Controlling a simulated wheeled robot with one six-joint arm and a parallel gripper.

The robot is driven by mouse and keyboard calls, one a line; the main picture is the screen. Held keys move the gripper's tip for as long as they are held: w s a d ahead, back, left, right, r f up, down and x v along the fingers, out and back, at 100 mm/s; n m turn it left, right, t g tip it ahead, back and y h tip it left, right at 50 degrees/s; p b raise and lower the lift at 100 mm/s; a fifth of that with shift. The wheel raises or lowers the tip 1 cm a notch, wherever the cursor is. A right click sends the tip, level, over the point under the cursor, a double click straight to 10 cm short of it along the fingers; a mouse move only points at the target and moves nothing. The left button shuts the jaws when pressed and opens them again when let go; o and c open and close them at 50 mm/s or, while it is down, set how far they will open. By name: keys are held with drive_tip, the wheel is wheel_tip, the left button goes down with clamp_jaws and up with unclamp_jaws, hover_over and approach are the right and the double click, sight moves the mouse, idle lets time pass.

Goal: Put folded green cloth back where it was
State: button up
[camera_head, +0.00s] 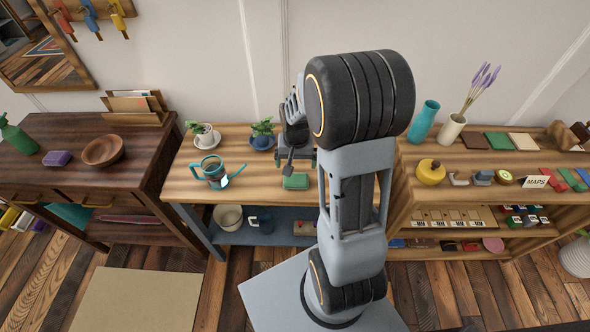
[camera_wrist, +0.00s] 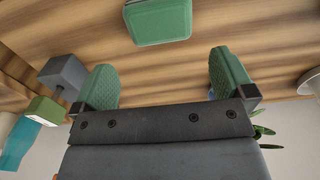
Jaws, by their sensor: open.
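The folded green cloth (camera_head: 295,181) lies on the middle wooden table, near its front edge and right of the teal watering can. In the wrist view the cloth (camera_wrist: 158,22) is at the top centre, beyond the fingertips and apart from them. My gripper (camera_head: 289,168) is just behind and above the cloth in the head view. In the wrist view my gripper (camera_wrist: 165,80) is open, with its two green-padded fingers wide apart and nothing between them. My arm hides the table's right part in the head view.
A teal watering can (camera_head: 213,172) and two potted plants (camera_head: 203,136) (camera_head: 262,134) stand on the middle table (camera_head: 180,185). The left desk holds a purple folded cloth (camera_head: 57,158) and a wooden bowl (camera_head: 103,151). The crowded right shelf holds a yellow pot (camera_head: 431,172) and flat green square (camera_head: 498,141).

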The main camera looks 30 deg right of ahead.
drive_tip(key=s+a+r+n+t, duration=0.1)
drive_tip(key=s+a+r+n, duration=0.2)
drive_tip(key=r, duration=0.4)
drive_tip(key=s+a+r+n+t, duration=0.2)
drive_tip(key=s+a+r, duration=0.4)
drive_tip(key=s, duration=0.1)
drive_tip(key=shift+s+r+n, duration=0.35)
drive_tip(key=shift+n, duration=0.05)
drive_tip(key=shift+r, duration=0.1)
